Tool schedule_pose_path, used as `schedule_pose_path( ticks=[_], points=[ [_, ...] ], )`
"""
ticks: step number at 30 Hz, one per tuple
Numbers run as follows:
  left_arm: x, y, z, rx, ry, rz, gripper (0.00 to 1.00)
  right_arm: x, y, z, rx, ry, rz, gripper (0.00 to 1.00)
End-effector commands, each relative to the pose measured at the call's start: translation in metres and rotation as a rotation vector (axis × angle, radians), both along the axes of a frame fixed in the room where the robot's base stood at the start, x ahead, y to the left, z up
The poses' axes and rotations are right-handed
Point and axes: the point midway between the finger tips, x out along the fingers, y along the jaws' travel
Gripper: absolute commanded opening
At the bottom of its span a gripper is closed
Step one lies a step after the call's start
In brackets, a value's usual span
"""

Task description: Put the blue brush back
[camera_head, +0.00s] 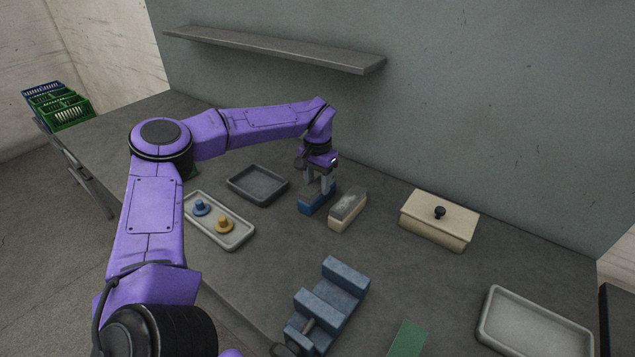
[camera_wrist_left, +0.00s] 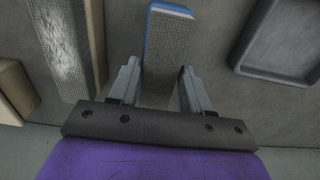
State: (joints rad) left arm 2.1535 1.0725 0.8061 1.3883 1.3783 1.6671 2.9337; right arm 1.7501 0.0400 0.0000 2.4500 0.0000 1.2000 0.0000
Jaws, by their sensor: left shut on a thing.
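The blue brush (camera_head: 314,201) is on or just above the bench, left of a cream brush-like block; I cannot tell whether it touches the bench. My left gripper (camera_head: 322,184) is over it with both fingers pointing down, shut on it. In the left wrist view the blue brush (camera_wrist_left: 169,50) shows a grey textured face with a blue edge, between the two fingers of the left gripper (camera_wrist_left: 155,85). The cream block (camera_head: 348,209) also shows in the left wrist view (camera_wrist_left: 68,45). My right gripper is not in view.
A dark empty tray (camera_head: 258,195) lies left of the brush. A pale tray (camera_head: 241,236) holds a blue and a yellow knobbed piece. A cream lidded box (camera_head: 425,233) stands to the right. A blue stepped block (camera_head: 341,289) is in front. A shelf (camera_head: 270,50) hangs above.

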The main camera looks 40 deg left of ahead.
Motion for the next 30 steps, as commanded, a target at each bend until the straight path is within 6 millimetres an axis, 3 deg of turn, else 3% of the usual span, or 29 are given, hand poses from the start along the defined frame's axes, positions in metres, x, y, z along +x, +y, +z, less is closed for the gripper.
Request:
schedule_pose_path(
  ticks=[1, 3, 11, 14, 15, 24, 30],
  points=[
    [0.000, 0.000, -0.001, 0.000, 0.000, 0.000, 0.55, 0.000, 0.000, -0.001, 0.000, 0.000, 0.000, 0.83],
    [0.000, 0.000, 0.000, 0.000, 0.000, 0.000, 0.74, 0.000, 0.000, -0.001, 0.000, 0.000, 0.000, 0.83],
    [0.000, 0.000, 0.000, 0.000, 0.000, 0.000, 0.74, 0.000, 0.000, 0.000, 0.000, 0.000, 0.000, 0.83],
    [0.000, 0.000, 0.008, 0.000, 0.000, -0.001, 0.74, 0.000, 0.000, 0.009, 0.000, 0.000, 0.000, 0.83],
    [0.001, 0.000, 0.010, 0.000, -0.003, 0.000, 0.74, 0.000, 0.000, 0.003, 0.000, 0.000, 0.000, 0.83],
    [0.001, 0.000, 0.085, 0.003, -0.005, 0.000, 0.74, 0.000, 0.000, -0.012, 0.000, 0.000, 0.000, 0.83],
    [0.000, 0.000, 0.117, 0.001, -0.001, 0.000, 0.74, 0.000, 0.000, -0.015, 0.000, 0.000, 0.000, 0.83]
  ],
)
